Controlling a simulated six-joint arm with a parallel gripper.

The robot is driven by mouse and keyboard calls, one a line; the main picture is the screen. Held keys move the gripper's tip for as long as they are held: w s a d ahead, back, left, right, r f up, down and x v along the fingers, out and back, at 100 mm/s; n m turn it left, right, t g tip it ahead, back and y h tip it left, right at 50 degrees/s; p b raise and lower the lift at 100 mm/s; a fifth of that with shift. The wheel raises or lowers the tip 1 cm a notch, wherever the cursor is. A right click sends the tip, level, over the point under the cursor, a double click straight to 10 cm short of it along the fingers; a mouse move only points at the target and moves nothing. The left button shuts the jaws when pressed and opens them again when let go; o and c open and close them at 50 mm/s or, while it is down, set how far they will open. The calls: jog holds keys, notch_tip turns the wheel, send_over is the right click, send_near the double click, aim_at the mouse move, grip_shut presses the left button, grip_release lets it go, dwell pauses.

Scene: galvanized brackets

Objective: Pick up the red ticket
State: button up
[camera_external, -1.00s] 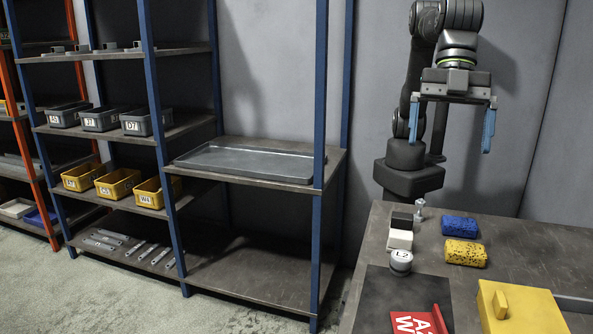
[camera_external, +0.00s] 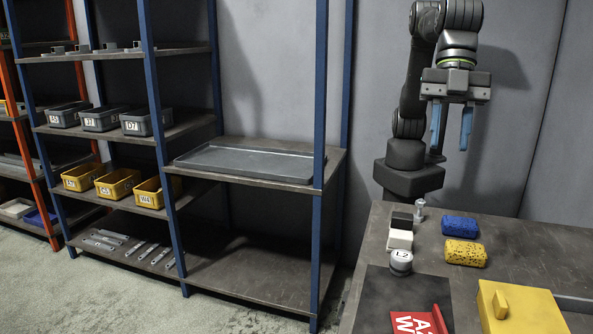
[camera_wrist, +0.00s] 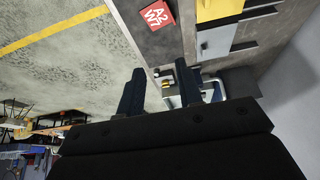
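The red ticket (camera_external: 418,319) lies on a dark mat on the table, at the bottom of the external view, partly cut off by the frame edge. It has white lettering and a raised edge on its right. It also shows in the wrist view (camera_wrist: 157,16), at the top, reading A2 W7. My gripper (camera_external: 449,147) is raised behind the table, apart from the ticket, with its blue fingers pointing down. The fingers are parted and nothing is between them. In the wrist view, my gripper (camera_wrist: 165,76) also shows a gap between the fingers.
On the table are a yellow block with a handle (camera_external: 515,310), a yellow sponge (camera_external: 465,253), a blue sponge (camera_external: 460,227), a white block (camera_external: 399,239), a black block (camera_external: 402,221) and a round weight (camera_external: 401,262). A shelf with a grey tray (camera_external: 245,163) stands left.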

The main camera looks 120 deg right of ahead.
notch_tip(320, 180, down, 12)
jog(key=w+a+n, duration=0.1)
jog(key=a+n, duration=0.1)
jog(key=n, duration=0.1)
jog(key=g, duration=0.1)
send_near(437, 306)
jog(key=shift+w+a+f+y, duration=0.1)
jog(key=shift+f+y, duration=0.05)
jog(key=shift+f, duration=0.4)
jog(key=shift+w+a+f+y, duration=0.1)
jog(key=shift+w+f+y, duration=0.05)
jog(key=shift+f, duration=0.4)
jog(key=shift+x, duration=3.15)
grip_shut()
